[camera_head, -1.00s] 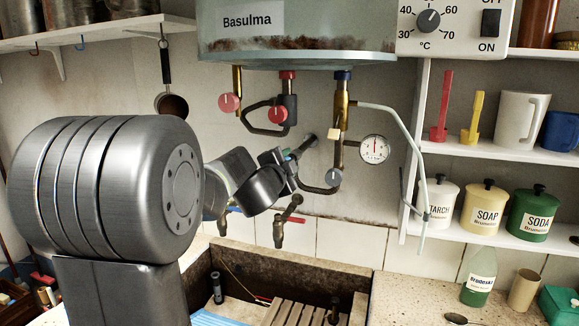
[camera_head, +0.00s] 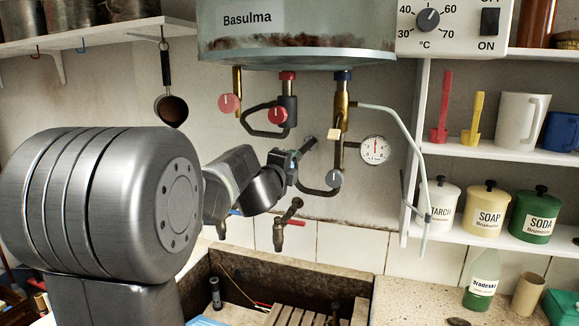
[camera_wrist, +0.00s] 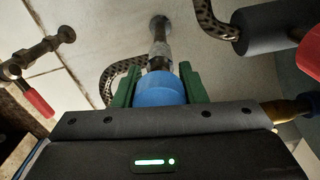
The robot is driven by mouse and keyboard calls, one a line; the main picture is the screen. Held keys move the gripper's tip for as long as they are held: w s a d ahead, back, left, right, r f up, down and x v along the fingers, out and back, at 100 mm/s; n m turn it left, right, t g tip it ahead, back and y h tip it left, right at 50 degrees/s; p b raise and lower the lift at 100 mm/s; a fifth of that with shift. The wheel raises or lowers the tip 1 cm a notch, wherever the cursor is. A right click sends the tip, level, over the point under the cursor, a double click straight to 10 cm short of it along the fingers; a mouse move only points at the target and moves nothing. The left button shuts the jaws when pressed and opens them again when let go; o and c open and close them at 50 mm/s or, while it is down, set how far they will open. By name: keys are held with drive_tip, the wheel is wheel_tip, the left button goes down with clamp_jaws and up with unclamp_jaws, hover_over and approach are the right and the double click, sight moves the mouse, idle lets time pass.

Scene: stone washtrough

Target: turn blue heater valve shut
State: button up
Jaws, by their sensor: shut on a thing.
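The blue heater valve knob (camera_wrist: 159,90) sits between the two green fingers of my gripper (camera_wrist: 158,84) in the wrist view. The fingers lie along its two sides and are shut on it. A metal stem runs from the knob to a fitting on the wall. In the head view my gripper (camera_head: 296,153) reaches in below the heater (camera_head: 300,50), left of the brass pipe under the blue collar. There the blue knob is hidden by my gripper. The knob's turn angle cannot be read.
Two red knobs, a left one (camera_head: 229,103) and a right one (camera_head: 277,115), hang close above my gripper. A gauge (camera_head: 375,150) and grey knob (camera_head: 334,178) are to the right. A tap (camera_head: 287,222) is just below, over the stone trough (camera_head: 335,267).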

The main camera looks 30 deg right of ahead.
idle(0.4)
drive_tip(key=o, duration=1)
drive_tip(key=v, duration=1.3)
drive_tip(key=shift+s+a+r, duration=0.1)
drive_tip(key=shift+s+a, duration=0.05)
drive_tip(key=shift+a, duration=0.15)
drive_tip(key=x, duration=1.3)
drive_tip(key=shift+w+d, duration=0.2)
drive_tip(key=shift+d, duration=0.1)
drive_tip(key=shift+s+a, duration=0.1)
drive_tip(key=shift+a, duration=0.05)
